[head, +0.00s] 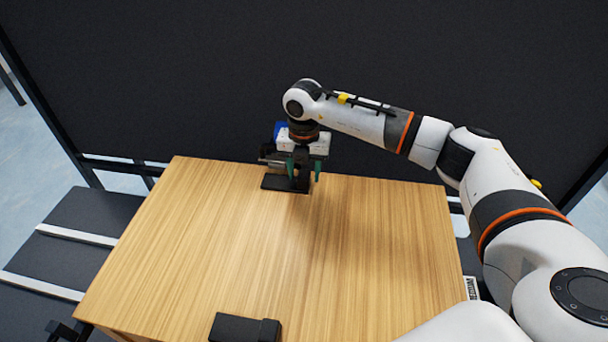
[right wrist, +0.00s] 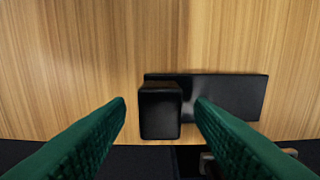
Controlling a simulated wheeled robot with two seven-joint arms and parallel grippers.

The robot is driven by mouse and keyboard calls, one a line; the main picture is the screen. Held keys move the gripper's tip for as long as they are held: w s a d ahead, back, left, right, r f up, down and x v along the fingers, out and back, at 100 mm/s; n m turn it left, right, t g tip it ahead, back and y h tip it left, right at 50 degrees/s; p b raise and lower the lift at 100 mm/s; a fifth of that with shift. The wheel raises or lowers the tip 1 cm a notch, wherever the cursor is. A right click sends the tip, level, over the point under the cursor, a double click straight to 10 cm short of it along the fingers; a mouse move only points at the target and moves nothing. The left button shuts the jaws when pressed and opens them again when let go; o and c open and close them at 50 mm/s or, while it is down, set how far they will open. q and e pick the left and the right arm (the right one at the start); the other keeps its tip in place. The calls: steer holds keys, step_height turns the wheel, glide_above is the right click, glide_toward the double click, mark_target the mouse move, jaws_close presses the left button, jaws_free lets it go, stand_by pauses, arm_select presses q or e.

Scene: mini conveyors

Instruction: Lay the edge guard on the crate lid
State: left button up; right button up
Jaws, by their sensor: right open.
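The black edge guard (head: 276,182) lies flat on the wooden crate lid (head: 230,240), close to its far edge. In the right wrist view the guard (right wrist: 238,96) shows a flat plate and a thicker raised block at its left end. My right gripper (head: 303,176) is over the guard with its green fingers apart. In the right wrist view the fingertips (right wrist: 160,101) are on either side of the raised block, with a gap at the left; whether the right finger touches the guard I cannot tell. My left gripper is out of view.
A second black piece (head: 243,328) of similar look sits at the lid's near edge. Dark conveyor sections with pale strips (head: 75,235) are at the left. A dark panel (head: 200,70) stands behind the crate. The lid's middle is clear.

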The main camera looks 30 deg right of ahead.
step_height(320, 180, up, 11)
steer(key=b, duration=0.3)
steer(key=shift+f, duration=0.15)
steer(key=shift+f, duration=0.1)
